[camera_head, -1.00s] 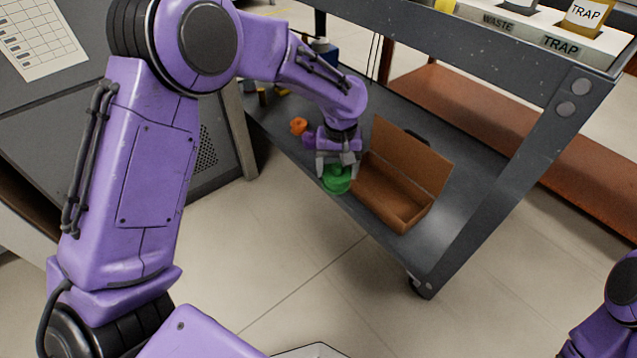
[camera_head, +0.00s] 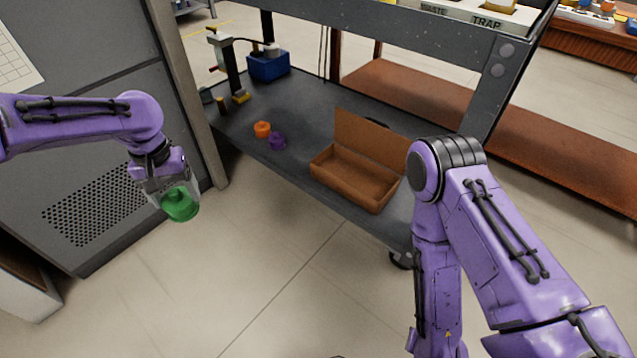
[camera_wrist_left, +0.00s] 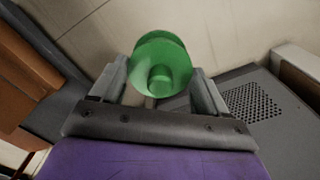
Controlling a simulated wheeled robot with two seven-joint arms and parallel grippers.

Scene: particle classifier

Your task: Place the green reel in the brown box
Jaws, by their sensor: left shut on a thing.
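The green reel (camera_head: 180,206) is held in my left gripper (camera_head: 168,196), clear of the shelf and over the floor at the left. In the left wrist view the green reel (camera_wrist_left: 160,66) sits between the two grey fingers, which are shut on it. The brown box (camera_head: 352,190) stands on the dark lower shelf of the cart, right of the reel, with its lid up at the back and its inside looking empty. My right arm comes in from the right, in front of the cart. Its gripper cannot be made out.
An orange reel (camera_head: 262,129) and a purple reel (camera_head: 278,141) lie on the cart's lower shelf (camera_head: 235,138), left of the box. A blue bin (camera_head: 268,66) stands at the shelf's back. A grey perforated cabinet (camera_head: 95,215) is behind my left gripper. The cart's upper shelf overhangs the box.

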